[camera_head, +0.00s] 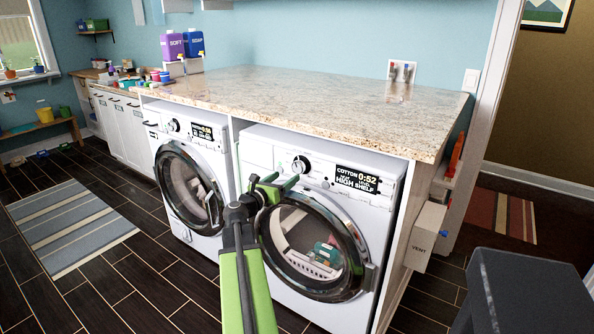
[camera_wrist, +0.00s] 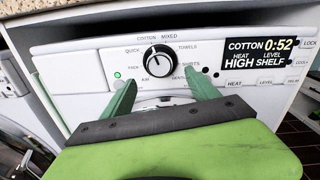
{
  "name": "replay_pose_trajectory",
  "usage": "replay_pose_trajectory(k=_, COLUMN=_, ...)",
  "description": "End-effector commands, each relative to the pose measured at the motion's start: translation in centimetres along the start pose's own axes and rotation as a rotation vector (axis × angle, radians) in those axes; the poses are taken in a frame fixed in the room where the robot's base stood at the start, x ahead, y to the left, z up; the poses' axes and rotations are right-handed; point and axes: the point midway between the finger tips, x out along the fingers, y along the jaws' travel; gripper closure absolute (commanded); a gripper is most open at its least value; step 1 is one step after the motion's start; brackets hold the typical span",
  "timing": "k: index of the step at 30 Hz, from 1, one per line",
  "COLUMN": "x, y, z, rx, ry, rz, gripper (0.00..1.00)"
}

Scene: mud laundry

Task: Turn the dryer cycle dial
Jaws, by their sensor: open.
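The dryer cycle dial (camera_head: 301,164) is a round black knob with a light rim on the right-hand white machine's panel. In the wrist view the dial (camera_wrist: 160,58) is ringed by labels such as COTTON, MIXED and TOWELS. A white mark on it points up and left, toward COTTON. The dryer display (camera_head: 357,180) reads COTTON 0:52, HIGH, SHELF. My gripper (camera_head: 272,184) is open and empty in front of the panel. In the wrist view my green fingers (camera_wrist: 160,88) are spread left and right below the dial, apart from it.
A second white machine (camera_head: 190,180) stands to the left. A granite countertop (camera_head: 270,90) overhangs both machines. The dryer's round door (camera_head: 313,250) is below the panel. A white VENT box (camera_head: 424,238) is on the right, and a dark block (camera_head: 525,295) is at the lower right.

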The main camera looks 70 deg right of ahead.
Motion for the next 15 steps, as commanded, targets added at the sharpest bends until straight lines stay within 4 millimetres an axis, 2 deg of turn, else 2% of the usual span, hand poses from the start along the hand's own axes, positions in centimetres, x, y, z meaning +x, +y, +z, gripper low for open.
replay_pose_trajectory(k=1, x=1.6, y=0.2, z=0.0, rx=0.0, ry=0.001, rz=-0.002, gripper=0.31)
replay_pose_trajectory(k=6, x=5.4, y=0.1, z=0.0, rx=0.001, ry=0.001, rz=-0.002, gripper=0.31)
replay_pose_trajectory(k=10, x=7.3, y=0.1, z=0.0, rx=0.001, ry=0.001, rz=-0.001, gripper=0.31)
replay_pose_trajectory(k=15, x=8.3, y=0.0, z=0.0, rx=0.001, ry=0.001, rz=-0.001, gripper=0.31)
